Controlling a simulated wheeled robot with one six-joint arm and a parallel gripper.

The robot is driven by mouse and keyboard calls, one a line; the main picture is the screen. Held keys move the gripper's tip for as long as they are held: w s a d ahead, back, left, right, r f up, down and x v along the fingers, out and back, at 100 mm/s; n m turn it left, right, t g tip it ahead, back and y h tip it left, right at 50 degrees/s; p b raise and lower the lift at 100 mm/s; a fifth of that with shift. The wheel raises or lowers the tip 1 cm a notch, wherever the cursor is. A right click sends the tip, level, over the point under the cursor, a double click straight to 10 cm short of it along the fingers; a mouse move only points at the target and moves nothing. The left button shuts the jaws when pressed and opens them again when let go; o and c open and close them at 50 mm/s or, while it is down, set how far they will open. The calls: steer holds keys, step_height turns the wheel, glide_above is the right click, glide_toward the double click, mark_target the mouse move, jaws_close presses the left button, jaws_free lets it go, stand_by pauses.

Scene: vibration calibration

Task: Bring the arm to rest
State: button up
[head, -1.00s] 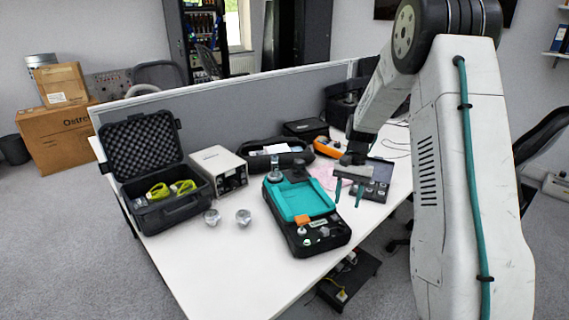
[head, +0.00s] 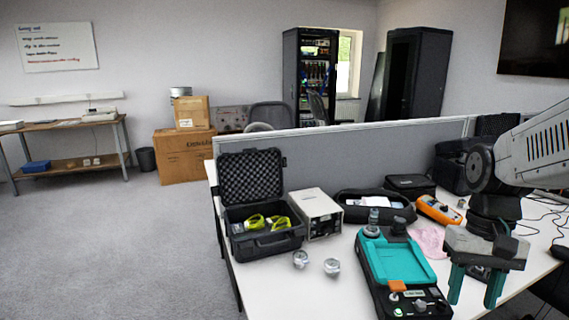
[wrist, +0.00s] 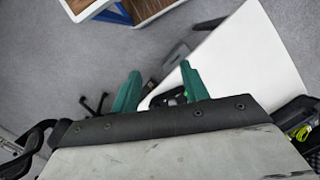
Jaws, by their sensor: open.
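My gripper (head: 474,285) is at the right of the head view, with its two teal fingers pointing down and spread apart. It appears in front of the right part of the white table (head: 266,292), to the right of the teal and black calibrator (head: 403,262). In the wrist view my gripper (wrist: 158,92) is open, with nothing between its fingers. The floor and a corner of the white table (wrist: 248,52) show beyond the fingers. My arm comes in from the right edge of the head view.
On the table stand an open black case (head: 265,241) with yellow-green items, a white box instrument (head: 315,212), two metal pieces (head: 331,267), a black pouch (head: 375,206) and an orange meter (head: 438,210). A grey partition (head: 345,160) runs behind. Open carpet lies at the left.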

steer(key=s+a+r+n+t, duration=0.3)
steer(key=s+a+r, duration=0.1)
steer(key=s, duration=0.5)
steer(key=shift+s+a+r+t+h, duration=0.4)
steer(key=shift+a, duration=0.4)
stand_by(0.7)
